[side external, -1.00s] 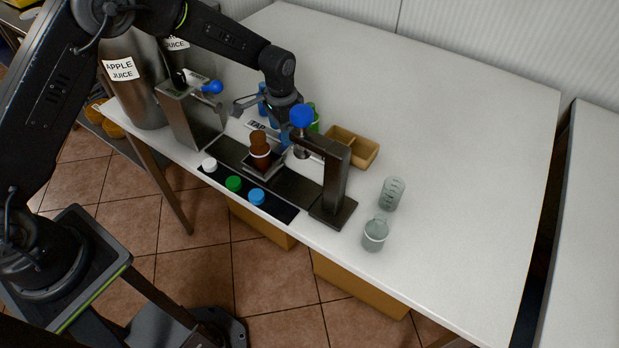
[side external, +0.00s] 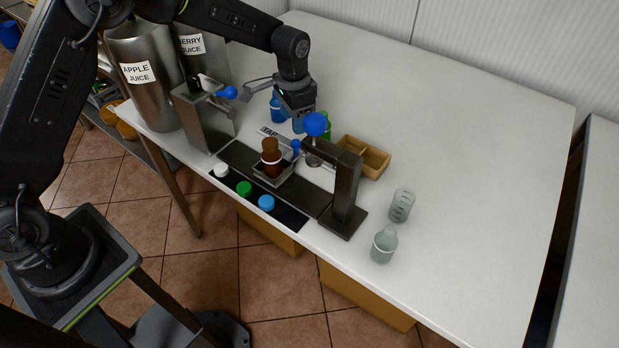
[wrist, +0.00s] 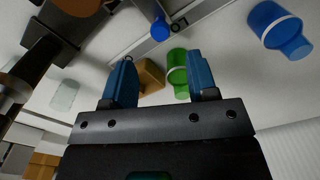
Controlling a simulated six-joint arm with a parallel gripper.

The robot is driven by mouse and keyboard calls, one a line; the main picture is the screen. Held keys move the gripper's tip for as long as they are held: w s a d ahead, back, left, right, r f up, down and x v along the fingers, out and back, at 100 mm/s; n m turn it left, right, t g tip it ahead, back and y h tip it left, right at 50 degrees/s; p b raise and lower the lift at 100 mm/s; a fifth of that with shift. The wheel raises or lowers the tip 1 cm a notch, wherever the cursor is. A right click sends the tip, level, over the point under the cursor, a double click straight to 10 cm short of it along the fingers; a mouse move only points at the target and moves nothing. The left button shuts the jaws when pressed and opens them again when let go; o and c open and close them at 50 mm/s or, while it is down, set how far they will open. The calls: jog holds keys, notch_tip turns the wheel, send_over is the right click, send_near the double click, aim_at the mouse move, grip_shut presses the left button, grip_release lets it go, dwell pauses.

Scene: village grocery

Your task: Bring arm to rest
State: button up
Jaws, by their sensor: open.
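My gripper (side external: 297,125) hangs over the table behind the capping station, pointing down. In the wrist view its two blue fingers (wrist: 160,80) stand apart with nothing held between them. A brown bottle (side external: 271,158) stands upright on the station's small platform, in front of and below my gripper. A green bottle (wrist: 178,72) shows beyond the fingers in the wrist view, partly hidden by one finger. A blue bottle (wrist: 275,25) lies to the right in that view, apart from the fingers.
A press with a blue ball knob (side external: 316,124) stands close by my gripper. A divided tan tray (side external: 376,163) sits right of it. White, green and blue caps (side external: 244,188) line the front edge. Two clear bottles (side external: 384,244) stand at right. Metal juice urns (side external: 150,90) stand left. The back right is clear.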

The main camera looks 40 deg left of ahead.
jog(key=s+a+r+n+t, duration=0.1)
jog(key=s+a+r, duration=0.1)
jog(key=s+r, duration=0.5)
jog(key=s+a+r+n+t, duration=0.1)
jog(key=s+r+t, duration=0.1)
jog(key=s+r, duration=0.5)
jog(key=s+a+r+n+t, duration=0.1)
jog(key=s+r, duration=0.1)
jog(key=s, duration=0.6)
jog(key=s+a+r+n+t, duration=0.1)
jog(key=s+r+n, duration=0.1)
jog(key=s, duration=0.6)
jog(key=shift+r+t, duration=0.3)
jog(key=shift+r, duration=0.25)
